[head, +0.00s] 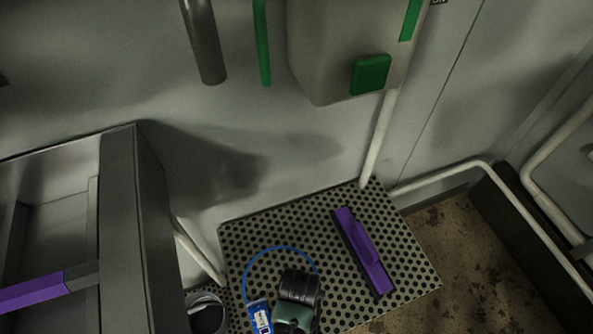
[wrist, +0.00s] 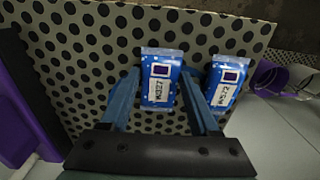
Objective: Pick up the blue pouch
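Two blue pouches with white labels lie on the perforated metal table (head: 235,240). In the wrist view one blue pouch (wrist: 160,88) lies between the two blue-grey fingers of my gripper (wrist: 160,74). The fingers stand apart, one on each side of this pouch, with small gaps seeming to show. The other blue pouch (wrist: 226,80) lies just right of the right finger. In the head view one blue pouch (head: 260,318) shows at the bottom, left of my wrist; the other pouch and the fingertips are hidden there.
A purple-topped bar (head: 363,250) lies on the table to the right. A grey container (head: 207,314) stands at the table's left edge, beside a metal cabinet (head: 140,230). A grey box with a green block (head: 371,74) hangs on the wall behind. The table's back is clear.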

